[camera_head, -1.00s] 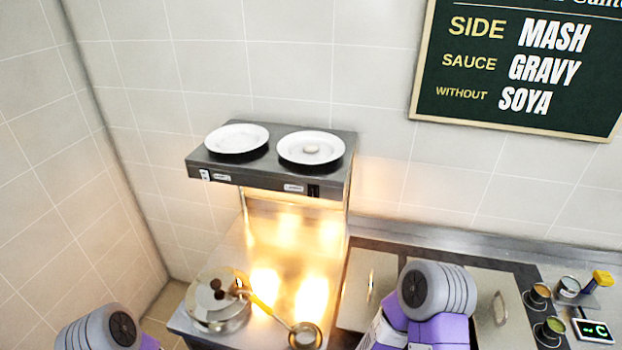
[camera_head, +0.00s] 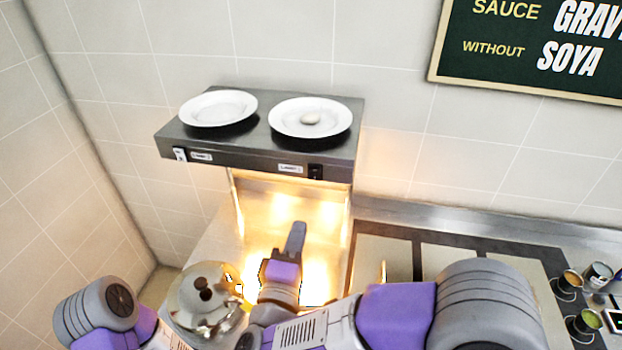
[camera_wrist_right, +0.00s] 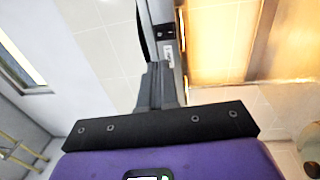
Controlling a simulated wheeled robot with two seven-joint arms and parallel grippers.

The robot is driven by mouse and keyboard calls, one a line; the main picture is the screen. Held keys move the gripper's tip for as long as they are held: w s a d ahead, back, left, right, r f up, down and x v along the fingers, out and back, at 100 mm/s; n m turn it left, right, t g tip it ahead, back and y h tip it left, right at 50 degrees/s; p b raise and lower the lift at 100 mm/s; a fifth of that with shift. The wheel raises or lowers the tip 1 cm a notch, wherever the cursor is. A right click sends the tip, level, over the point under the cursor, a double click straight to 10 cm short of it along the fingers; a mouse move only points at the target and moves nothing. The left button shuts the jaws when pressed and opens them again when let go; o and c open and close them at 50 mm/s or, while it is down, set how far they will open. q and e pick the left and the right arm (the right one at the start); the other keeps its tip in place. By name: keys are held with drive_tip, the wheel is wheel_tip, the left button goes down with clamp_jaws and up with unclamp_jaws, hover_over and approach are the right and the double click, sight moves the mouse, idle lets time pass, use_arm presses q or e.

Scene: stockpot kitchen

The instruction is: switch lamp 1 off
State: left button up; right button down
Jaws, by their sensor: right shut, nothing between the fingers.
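The heat-lamp shelf (camera_head: 258,160) is a grey slab on the back wall, with warm light glowing beneath it. Its front edge carries a white switch (camera_head: 180,154) at the left and a black switch (camera_head: 315,171) at the right, each beside a small label too small to read surely. My right gripper (camera_head: 297,228) is shut and empty, pointing up, below and in front of the shelf, nearer the black switch. In the right wrist view its closed fingers (camera_wrist_right: 155,75) point towards the shelf edge, which shows a label (camera_wrist_right: 168,48). My left gripper is not in view.
A lidded pot (camera_head: 200,297) stands below at the left, close to my right arm. Hob (camera_head: 400,245) and small cups (camera_head: 568,284) lie to the right.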

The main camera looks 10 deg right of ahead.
idle(0.3)
drive_tip(key=x, duration=1.4)
drive_tip(key=shift+a, duration=0.1)
drive_tip(key=p, duration=0.4)
drive_tip(key=r+g+p, duration=0.1)
drive_tip(key=p, duration=0.2)
drive_tip(key=shift+w+d+r+y+p, duration=0.2)
drive_tip(key=shift+w+r+y+p, duration=0.1)
drive_tip(key=shift+p, duration=0.1)
drive_tip(key=shift+f+b, duration=0.3)
drive_tip(key=shift+b, duration=0.05)
drive_tip(key=shift+s+a+p, duration=0.25)
drive_tip(key=shift+s+p, duration=0.05)
drive_tip(key=shift+p, duration=0.05)
approach(317, 170)
drive_tip(key=s+a+r, duration=0.2)
drive_tip(key=s+a, duration=0.1)
drive_tip(key=s, duration=0.3)
drive_tip(key=shift+s+f+g+p, duration=0.1)
drive_tip(key=shift+f+g+p, duration=0.05)
drive_tip(key=shift+g+p, duration=0.2)
